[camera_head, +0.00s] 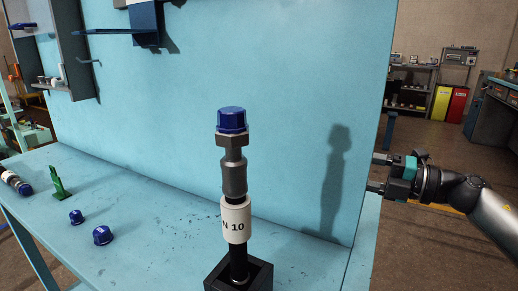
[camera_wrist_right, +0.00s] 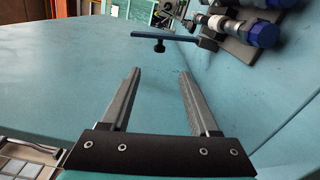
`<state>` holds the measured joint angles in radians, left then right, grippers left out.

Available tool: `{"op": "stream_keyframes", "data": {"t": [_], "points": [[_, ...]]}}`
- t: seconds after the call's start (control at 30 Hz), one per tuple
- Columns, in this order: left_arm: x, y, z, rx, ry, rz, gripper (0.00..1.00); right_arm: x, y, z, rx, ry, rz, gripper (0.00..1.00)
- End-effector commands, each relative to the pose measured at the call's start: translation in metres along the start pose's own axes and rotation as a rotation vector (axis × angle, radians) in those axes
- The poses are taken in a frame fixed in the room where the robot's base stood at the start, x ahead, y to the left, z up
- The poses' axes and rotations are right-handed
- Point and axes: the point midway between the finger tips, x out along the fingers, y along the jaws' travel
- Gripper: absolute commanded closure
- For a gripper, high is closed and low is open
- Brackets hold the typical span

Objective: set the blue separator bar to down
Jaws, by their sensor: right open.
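In the right wrist view a slim blue bar (camera_wrist_right: 165,36) with a black knob (camera_wrist_right: 159,46) lies nearly level across the picture, beyond my fingertips; its right end meets a dark block. In the head view a dark blue bar (camera_head: 115,31) stands out nearly level from the light blue panel at upper left; I cannot tell if it is the same bar. My right gripper (camera_head: 375,173) is open and empty at the panel's right edge. In the wrist view its two fingers (camera_wrist_right: 160,73) are apart, with a gap to the bar. My left gripper is not in view.
An upright hose (camera_head: 234,180) with a blue cap stands in a black holder (camera_head: 255,277) on the bench. Loose blue caps (camera_head: 102,235) and a green piece (camera_head: 58,185) lie left. In the wrist view blue-capped fittings (camera_wrist_right: 245,32) sit right of the bar.

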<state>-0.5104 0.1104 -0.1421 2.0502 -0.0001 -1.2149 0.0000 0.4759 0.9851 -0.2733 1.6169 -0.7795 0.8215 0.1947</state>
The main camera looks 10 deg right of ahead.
Motion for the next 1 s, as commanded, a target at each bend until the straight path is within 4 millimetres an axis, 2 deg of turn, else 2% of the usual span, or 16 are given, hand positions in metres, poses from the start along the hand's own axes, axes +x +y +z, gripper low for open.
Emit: {"op": "stream_keyframes", "data": {"t": [0.27, 0.8, 1.0], "points": [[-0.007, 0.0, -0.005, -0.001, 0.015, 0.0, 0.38, 0.032, 0.001, 0.0, -0.002, 0.0, 0.005, 0.39], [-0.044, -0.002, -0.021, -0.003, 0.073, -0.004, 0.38, 0.13, 0.0, -0.001, 0.0, 0.001, 0.004, 0.39], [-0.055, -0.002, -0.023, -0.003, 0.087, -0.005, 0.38, 0.147, 0.0, 0.0, 0.001, 0.0, 0.002, 0.39]]}}
